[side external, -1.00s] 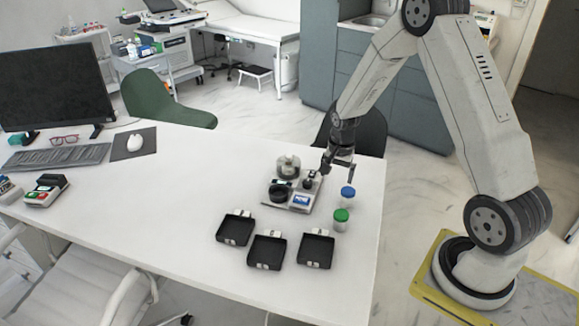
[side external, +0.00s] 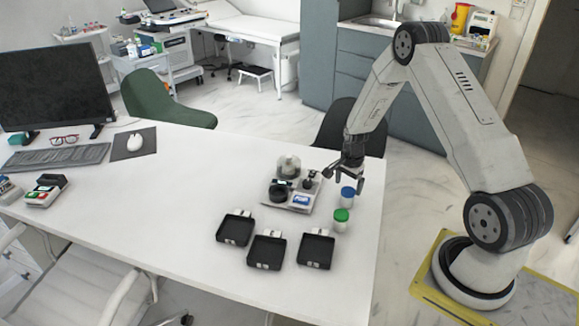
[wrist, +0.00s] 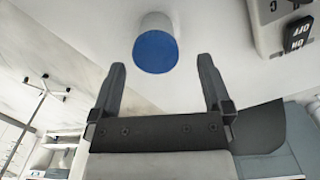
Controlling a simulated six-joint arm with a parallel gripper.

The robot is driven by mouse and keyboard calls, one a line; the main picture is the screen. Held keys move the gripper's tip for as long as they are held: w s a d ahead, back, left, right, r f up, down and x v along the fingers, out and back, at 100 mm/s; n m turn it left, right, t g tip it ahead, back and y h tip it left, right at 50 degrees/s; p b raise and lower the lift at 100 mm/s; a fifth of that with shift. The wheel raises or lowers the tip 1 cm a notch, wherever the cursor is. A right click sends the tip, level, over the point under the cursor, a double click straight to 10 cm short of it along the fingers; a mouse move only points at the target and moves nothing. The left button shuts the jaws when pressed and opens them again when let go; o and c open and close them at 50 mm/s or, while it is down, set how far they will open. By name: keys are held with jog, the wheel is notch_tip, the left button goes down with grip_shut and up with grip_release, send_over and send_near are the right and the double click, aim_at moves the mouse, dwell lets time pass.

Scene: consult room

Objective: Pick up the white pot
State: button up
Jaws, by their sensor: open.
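Two small white pots stand upright near the right edge of the white table. One pot has a blue lid (side external: 347,199) and the one in front of it has a green lid (side external: 341,225). No pot with a white lid shows clearly. My gripper (side external: 344,179) is open and empty, just above and behind the blue-lidded pot. In the wrist view the blue-lidded pot (wrist: 155,48) appears beyond and between the two spread fingertips (wrist: 161,62), with none touching it visibly. The green-lidded pot is not seen in the wrist view.
A grey device (side external: 301,208) with a black round part, a jar and a switch stands left of the pots. Three black trays (side external: 267,250) lie in front of it. A keyboard (side external: 58,156) and monitor are far left.

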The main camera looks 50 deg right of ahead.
aim_at(348, 190)
jog(key=shift+f, duration=0.2)
jog(key=shift+s+f, duration=0.15)
jog(key=shift+f, duration=0.7)
jog(key=shift+s+f, duration=0.15)
jog(key=shift+f, duration=1.55)
jog(key=shift+w, duration=0.1)
jog(key=c, duration=1.3)
jog(key=shift+o, duration=0.2)
jog(key=shift+r, duration=0.1)
